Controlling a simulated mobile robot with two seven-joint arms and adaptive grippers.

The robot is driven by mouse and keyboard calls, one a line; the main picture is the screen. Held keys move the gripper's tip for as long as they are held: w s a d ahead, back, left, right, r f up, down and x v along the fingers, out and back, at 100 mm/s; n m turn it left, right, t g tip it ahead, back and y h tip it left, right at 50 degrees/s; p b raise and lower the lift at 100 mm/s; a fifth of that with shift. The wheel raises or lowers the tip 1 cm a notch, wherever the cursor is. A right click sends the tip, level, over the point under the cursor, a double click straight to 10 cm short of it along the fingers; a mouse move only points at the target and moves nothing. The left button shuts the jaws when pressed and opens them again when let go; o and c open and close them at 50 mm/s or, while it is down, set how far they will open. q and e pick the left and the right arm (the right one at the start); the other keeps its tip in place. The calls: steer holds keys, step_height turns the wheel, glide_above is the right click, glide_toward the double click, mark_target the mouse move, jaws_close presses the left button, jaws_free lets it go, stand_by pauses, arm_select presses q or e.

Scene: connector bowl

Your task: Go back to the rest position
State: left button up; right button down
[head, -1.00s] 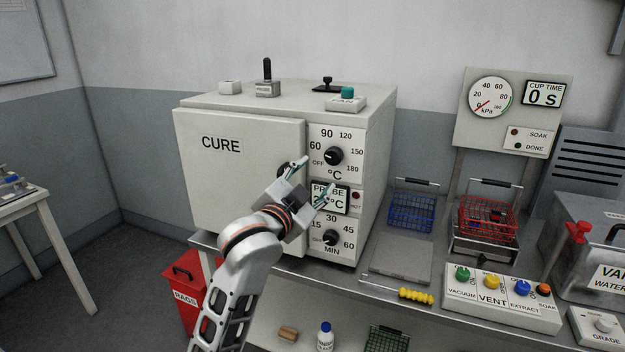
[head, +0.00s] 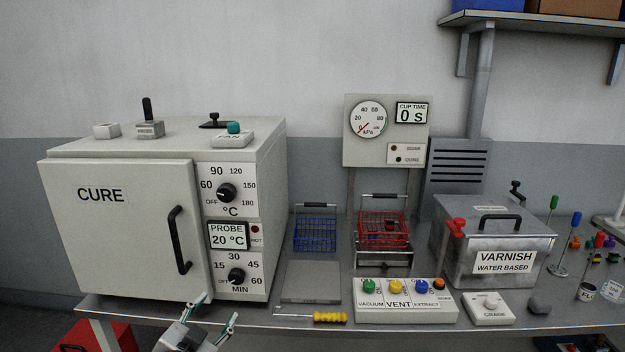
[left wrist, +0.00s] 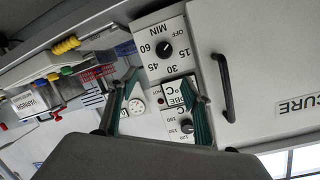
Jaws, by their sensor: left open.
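My left gripper (head: 212,312) shows at the bottom of the head view, low in front of the oven. Its two fingers are apart and nothing is between them. The left wrist view also shows the open gripper (left wrist: 160,95), with the oven front beyond it. The CURE oven (head: 120,235) stands on the bench with its door shut and its black handle (head: 180,240) clear of the fingers. The probe display (head: 228,236) reads 20 °C. My right gripper is not in either view.
A grey plate (head: 311,282) and a yellow-handled tool (head: 330,317) lie right of the oven. Behind are a blue basket (head: 315,238) and a red basket (head: 383,229). A button panel (head: 405,300) and varnish tank (head: 495,250) stand further right. A red bin (head: 105,338) is below the bench.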

arm_select(q)
steer(key=s+f+n+g+h, duration=0.1)
steer(key=s+f+n+g, duration=0.2)
steer(key=s+f, duration=2.4)
step_height(320, 180, down, 3)
steer(key=shift+s+d+g, duration=0.15)
steer(key=shift+d+g, duration=0.05)
steer(key=shift+g, duration=0.8)
